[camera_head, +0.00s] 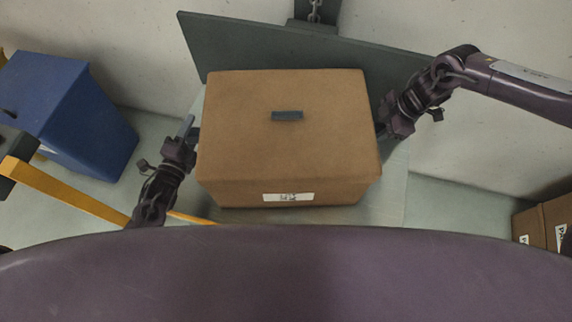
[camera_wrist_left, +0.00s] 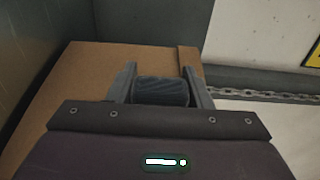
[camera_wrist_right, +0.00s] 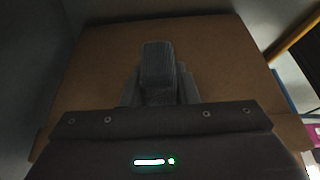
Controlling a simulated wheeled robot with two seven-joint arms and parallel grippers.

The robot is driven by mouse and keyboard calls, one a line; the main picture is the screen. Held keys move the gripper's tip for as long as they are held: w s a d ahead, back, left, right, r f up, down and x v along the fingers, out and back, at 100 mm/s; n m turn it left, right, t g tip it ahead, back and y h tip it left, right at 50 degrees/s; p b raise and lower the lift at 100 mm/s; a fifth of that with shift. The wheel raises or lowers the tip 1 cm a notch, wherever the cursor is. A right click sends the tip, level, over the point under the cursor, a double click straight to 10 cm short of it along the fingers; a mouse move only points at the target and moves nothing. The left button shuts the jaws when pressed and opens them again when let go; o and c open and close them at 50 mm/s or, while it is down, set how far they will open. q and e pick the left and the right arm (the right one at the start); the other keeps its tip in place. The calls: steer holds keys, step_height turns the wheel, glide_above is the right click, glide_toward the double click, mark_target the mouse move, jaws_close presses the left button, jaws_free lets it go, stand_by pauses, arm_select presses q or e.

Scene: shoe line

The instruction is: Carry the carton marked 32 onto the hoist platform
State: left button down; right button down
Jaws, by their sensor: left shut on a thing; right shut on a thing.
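A large brown carton (camera_head: 285,140) fills the middle of the head view, with a dark strip on its lid and a white label on its near face; the print is too small to read. My left gripper (camera_head: 192,136) is at its left side, shut on a dark ribbed grip (camera_wrist_left: 161,92) of the carton. My right gripper (camera_head: 384,127) is at its right side, shut on a similar dark grip (camera_wrist_right: 158,65). The hoist's dark upright plate (camera_head: 225,45) stands behind the carton. The carton largely hides what is under it, so I cannot tell whether it rests or hangs.
A chain (camera_head: 314,12) runs up behind the plate. A blue bin (camera_head: 75,115) stands at the left, with a yellow bar (camera_head: 70,192) in front of it. Other brown cartons (camera_head: 545,222) stand at the far right. The pale floor (camera_head: 455,205) right of the carton is clear.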

arm_select(q)
steer(key=shift+f, duration=0.35)
arm_select(e)
steer(key=shift+f, duration=0.45)
arm_select(q)
steer(key=c, duration=1.1)
jaws_free()
arm_select(e)
steer(key=c, duration=1.5)
jaws_free()
arm_select(q)
steer(key=o, duration=0.4)
arm_select(e)
steer(key=o, duration=0.4)
steer(key=shift+r, duration=0.1)
arm_select(q)
steer(key=shift+s, duration=0.1)
arm_select(e)
steer(key=shift+r, duration=0.1)
arm_select(q)
steer(key=v, duration=1.2)
arm_select(e)
steer(key=v, duration=1.1)
steer(key=shift+d+r, duration=0.25)
steer(key=shift+r, duration=0.1)
